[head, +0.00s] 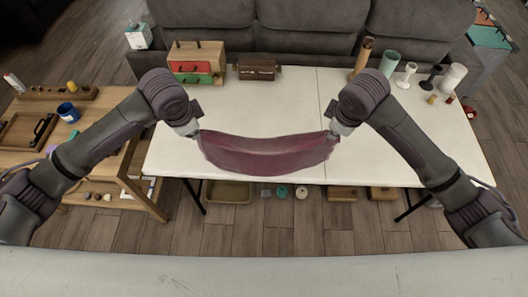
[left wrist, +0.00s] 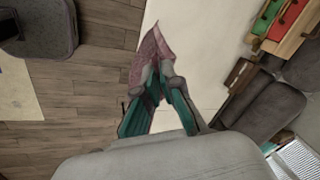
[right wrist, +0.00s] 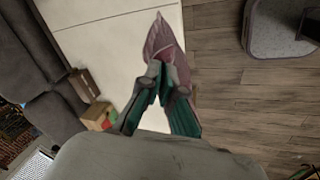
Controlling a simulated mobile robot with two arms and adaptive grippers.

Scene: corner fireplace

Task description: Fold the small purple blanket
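The purple blanket (head: 268,156) hangs stretched between my two grippers over the front part of the white table (head: 285,100). It sags in the middle, and its lower edge reaches about the table's front edge. My left gripper (head: 198,133) is shut on its left end; in the left wrist view the blanket (left wrist: 150,47) extends beyond the fingers. My right gripper (head: 334,133) is shut on its right end; in the right wrist view the blanket (right wrist: 160,38) also extends beyond the fingers. Whether its lower side touches the table is unclear.
A wooden box with red and green drawers (head: 196,62) and a brown case (head: 257,68) stand at the table's back. A green cup (head: 388,64) and several vases stand back right. A wooden side table (head: 110,165) is at left. The table's middle is clear.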

